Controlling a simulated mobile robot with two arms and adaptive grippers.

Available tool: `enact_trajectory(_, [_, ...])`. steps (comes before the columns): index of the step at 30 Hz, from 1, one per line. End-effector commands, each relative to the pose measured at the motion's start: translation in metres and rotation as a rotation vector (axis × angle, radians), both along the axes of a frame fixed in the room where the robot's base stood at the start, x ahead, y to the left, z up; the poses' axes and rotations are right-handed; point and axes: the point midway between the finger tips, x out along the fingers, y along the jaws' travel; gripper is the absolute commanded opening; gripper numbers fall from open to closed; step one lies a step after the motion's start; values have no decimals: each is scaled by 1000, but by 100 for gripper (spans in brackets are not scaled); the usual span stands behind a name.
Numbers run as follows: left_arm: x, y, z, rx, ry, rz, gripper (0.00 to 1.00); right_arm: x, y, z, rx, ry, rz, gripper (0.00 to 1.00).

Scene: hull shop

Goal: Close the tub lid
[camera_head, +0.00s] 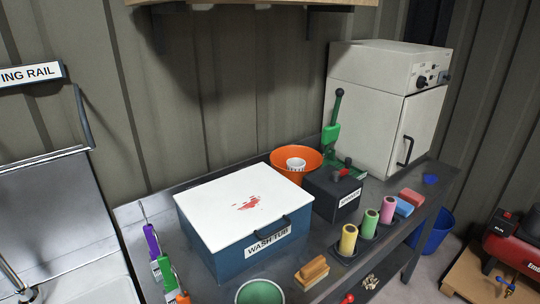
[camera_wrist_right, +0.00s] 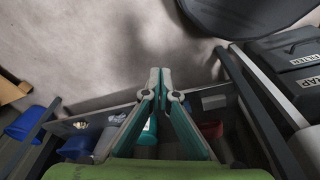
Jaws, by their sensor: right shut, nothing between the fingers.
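The wash tub (camera_head: 217,257) is a blue box on the grey bench, with a "WASH TUB" label on its front. Its white lid (camera_head: 240,202) lies flat over the top, with a red stain in the middle and a dark handle (camera_head: 271,229) at the front edge. From this angle the lid looks down on the rim; I cannot see any gap. My right gripper (camera_wrist_right: 160,79) shows in the right wrist view, shut and empty, away from the tub. My left gripper is not in either view.
An orange bucket (camera_head: 283,163), a black box (camera_head: 334,196) and a green lever press (camera_head: 332,134) stand right of the tub. Several coloured rolls line the bench's right part. A white cabinet (camera_head: 365,115) stands behind. Bins (camera_wrist_right: 26,122) show below my right gripper.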

Motion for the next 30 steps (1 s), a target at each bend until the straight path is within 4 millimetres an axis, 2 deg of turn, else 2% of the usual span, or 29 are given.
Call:
enact_trajectory(1, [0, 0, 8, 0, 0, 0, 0, 13, 2, 31, 3, -18, -2, 0])
enact_trajectory(6, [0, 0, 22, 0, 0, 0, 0, 42, 6, 123, 6, -53, -9, 0])
enact_trajectory(9, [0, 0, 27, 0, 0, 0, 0, 50, 6, 170, 8, -71, -11, 0])
enact_trajectory(17, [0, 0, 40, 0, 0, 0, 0, 76, 12, 278, 33, -158, -1, 0])
enact_trajectory(20, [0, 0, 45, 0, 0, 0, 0, 105, 23, 329, 71, -252, 29, 0])
enact_trajectory(21, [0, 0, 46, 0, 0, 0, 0, 121, 30, 346, 93, -298, 46, 0])
enact_trajectory(26, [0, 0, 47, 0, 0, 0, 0, 184, 57, 398, 174, -471, 119, 0])
enact_trajectory(30, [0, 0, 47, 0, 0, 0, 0, 242, 82, 448, 251, -632, 185, 0])
